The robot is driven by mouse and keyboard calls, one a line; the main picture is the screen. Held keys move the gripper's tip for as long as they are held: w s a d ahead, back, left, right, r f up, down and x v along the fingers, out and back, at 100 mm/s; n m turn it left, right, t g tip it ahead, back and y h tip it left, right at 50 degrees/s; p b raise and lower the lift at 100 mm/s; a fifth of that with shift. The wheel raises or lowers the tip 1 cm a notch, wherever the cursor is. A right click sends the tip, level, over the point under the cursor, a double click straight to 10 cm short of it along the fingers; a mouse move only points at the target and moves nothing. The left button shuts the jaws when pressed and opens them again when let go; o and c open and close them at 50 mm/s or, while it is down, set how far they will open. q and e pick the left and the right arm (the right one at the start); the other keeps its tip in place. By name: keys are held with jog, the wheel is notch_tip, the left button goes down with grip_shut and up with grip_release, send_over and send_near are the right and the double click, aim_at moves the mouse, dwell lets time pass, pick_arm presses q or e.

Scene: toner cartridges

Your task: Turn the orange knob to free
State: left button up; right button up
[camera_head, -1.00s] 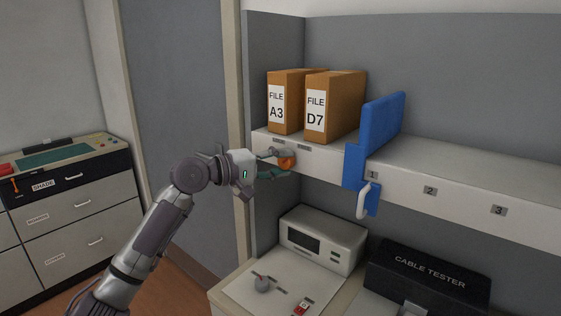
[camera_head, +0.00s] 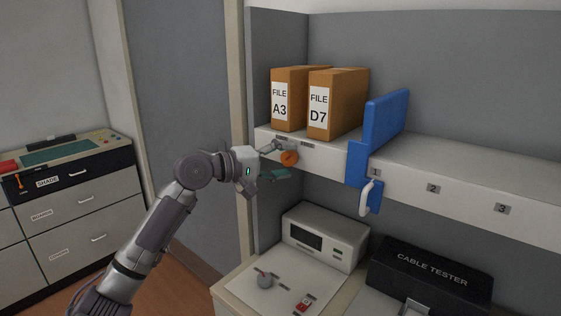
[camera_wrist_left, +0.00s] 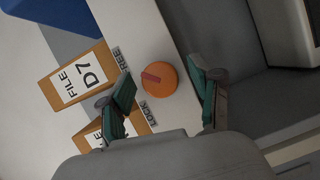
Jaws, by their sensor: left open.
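The orange knob (camera_head: 289,157) sits on the white front edge of the shelf, below the file boxes. In the left wrist view the knob (camera_wrist_left: 165,88) is round, with a red bar pointing left. The FREE label (camera_wrist_left: 122,58) is up and left of it; the LOCK label (camera_wrist_left: 153,111) is below it, partly hidden by a finger. My left gripper (camera_head: 278,161) is open at the knob. In the wrist view its green-padded fingers (camera_wrist_left: 168,90) stand on either side of the knob with gaps. My right gripper is not in view.
File boxes A3 (camera_head: 293,90) and D7 (camera_head: 338,105) stand on the shelf (camera_head: 440,165) above. A blue bracket (camera_head: 385,125) with a white handle is right of the knob. A grey instrument (camera_head: 325,238) and a black cable tester case (camera_head: 430,280) are below.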

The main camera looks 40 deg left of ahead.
pick_arm(q)
jog(key=v, duration=1.2)
